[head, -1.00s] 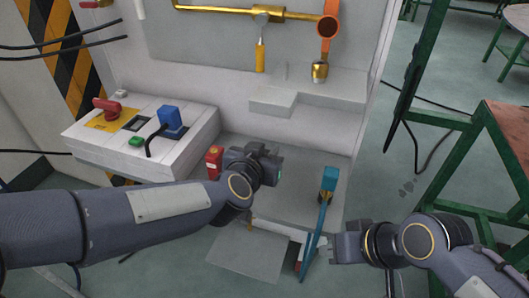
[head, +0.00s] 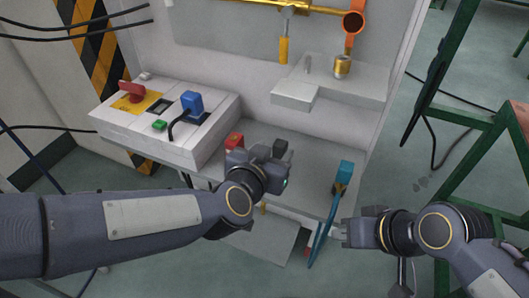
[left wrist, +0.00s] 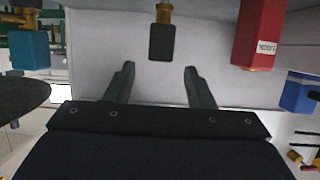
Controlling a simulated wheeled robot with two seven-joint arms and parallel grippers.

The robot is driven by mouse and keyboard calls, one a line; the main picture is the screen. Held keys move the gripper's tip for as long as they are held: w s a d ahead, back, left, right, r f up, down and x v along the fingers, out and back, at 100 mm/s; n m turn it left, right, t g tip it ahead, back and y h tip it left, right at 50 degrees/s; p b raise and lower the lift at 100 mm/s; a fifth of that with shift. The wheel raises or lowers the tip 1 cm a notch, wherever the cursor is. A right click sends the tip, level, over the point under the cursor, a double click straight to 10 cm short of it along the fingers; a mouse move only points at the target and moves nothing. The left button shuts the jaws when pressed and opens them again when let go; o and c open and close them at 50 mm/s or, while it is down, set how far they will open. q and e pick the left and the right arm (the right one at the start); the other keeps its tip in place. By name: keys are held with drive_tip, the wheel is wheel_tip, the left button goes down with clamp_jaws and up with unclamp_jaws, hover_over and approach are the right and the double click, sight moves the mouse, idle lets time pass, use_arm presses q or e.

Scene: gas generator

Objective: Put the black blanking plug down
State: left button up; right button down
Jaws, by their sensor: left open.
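The black blanking plug (left wrist: 162,42) is a dark block on a brass fitting at the grey shelf in the left wrist view. In the head view it shows (head: 281,148) just beyond my left gripper (head: 285,176). My left gripper is open, and its two fingers (left wrist: 159,68) sit on either side of a gap in front of the plug. They look apart from it, with nothing between the tips. My right gripper (head: 343,233) is at the right, away from the plug; its jaw gap is not clear.
A red block (left wrist: 262,35) stands beside the plug. A blue-topped handle (head: 345,172) rises at the shelf's right end. A white control box (head: 165,120) with a red switch and blue plug stands left. A green-framed table (head: 510,150) is at right.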

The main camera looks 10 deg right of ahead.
use_arm(q)
drive_tip(key=p+v, duration=0.1)
drive_tip(key=v, duration=0.4)
drive_tip(key=shift+p, duration=0.3)
drive_tip(key=s+a+n+g, duration=0.2)
drive_tip(key=a+n, duration=0.1)
drive_tip(key=a, duration=1.2)
drive_tip(key=s+a+f+n+g+y, duration=0.2)
drive_tip(key=s+a+f+n, duration=0.1)
drive_tip(key=s+a, duration=0.35)
drive_tip(key=s+a+f+n+g+y, duration=0.2)
drive_tip(key=s+a+f+n, duration=0.1)
drive_tip(key=s+a, duration=0.3)
wheel_tip(320, 180, up, 31)
drive_tip(key=w+p, duration=0.1)
drive_tip(key=p, duration=2.9)
drive_tip(key=shift+a+m+p, duration=0.3)
drive_tip(key=shift+p, duration=0.1)
